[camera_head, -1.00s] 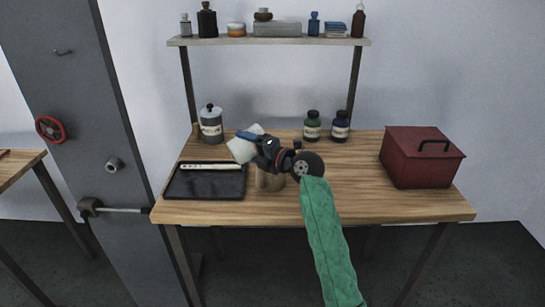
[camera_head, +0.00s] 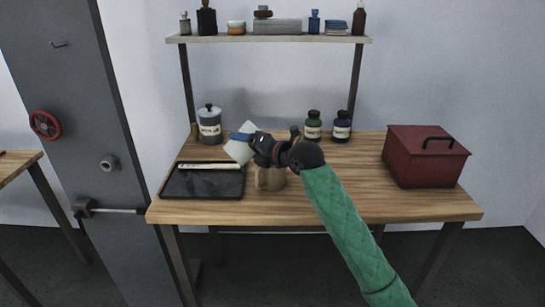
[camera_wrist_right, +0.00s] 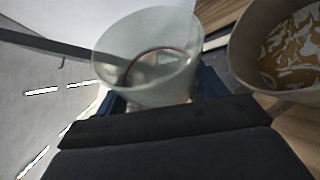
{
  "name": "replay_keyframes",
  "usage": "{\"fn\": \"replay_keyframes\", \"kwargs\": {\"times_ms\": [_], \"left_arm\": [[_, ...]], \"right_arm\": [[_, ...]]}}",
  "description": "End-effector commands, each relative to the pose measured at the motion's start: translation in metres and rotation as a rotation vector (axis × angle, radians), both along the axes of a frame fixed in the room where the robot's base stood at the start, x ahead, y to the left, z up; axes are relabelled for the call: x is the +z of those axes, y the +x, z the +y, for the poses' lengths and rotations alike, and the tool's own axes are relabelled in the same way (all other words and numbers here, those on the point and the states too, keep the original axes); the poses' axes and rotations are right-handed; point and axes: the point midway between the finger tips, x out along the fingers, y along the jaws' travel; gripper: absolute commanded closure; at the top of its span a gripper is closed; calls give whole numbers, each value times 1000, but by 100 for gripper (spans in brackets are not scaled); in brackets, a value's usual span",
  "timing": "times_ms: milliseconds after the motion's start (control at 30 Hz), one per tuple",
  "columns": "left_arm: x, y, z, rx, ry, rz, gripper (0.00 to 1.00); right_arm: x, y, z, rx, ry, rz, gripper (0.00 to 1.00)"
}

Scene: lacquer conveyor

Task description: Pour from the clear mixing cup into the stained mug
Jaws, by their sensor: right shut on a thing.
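The clear mixing cup (camera_head: 239,150) is a pale translucent cup, tilted above the bench in the head view. My right gripper (camera_head: 245,138) is shut on it; in the right wrist view the cup (camera_wrist_right: 148,62) sits between the blue fingers (camera_wrist_right: 160,103). A thin reddish-brown line shows inside the cup; I cannot tell how much it holds. The stained mug (camera_head: 268,181) is tan and stands upright on the bench below my gripper, partly hidden by it. In the right wrist view the mug (camera_wrist_right: 240,62) has orange-brown stains inside, close beside the cup. My left gripper is out of view.
A black tray (camera_head: 205,188) with a pale strip (camera_head: 208,166) lies left of the mug. A red box (camera_head: 424,158) is at right. The bench (camera_head: 345,185) is clear between mug and box.

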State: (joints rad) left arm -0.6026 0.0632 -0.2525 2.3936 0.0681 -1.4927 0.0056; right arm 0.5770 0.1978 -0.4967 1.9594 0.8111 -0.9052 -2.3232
Motion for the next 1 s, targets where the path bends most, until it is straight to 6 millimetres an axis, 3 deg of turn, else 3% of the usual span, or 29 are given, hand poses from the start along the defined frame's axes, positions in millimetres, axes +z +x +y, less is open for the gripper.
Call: {"fn": "replay_keyframes", "kwargs": {"times_ms": [333, 667, 1000], "left_arm": [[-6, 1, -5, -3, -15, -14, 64], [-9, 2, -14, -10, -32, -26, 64], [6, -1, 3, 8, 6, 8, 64]], "right_arm": [[6, 0, -1, 0, -130, -83, 55], [-5, -3, 4, 1, -281, -176, 55], [-17, -12, 19, 2, -470, -295, 55]]}}
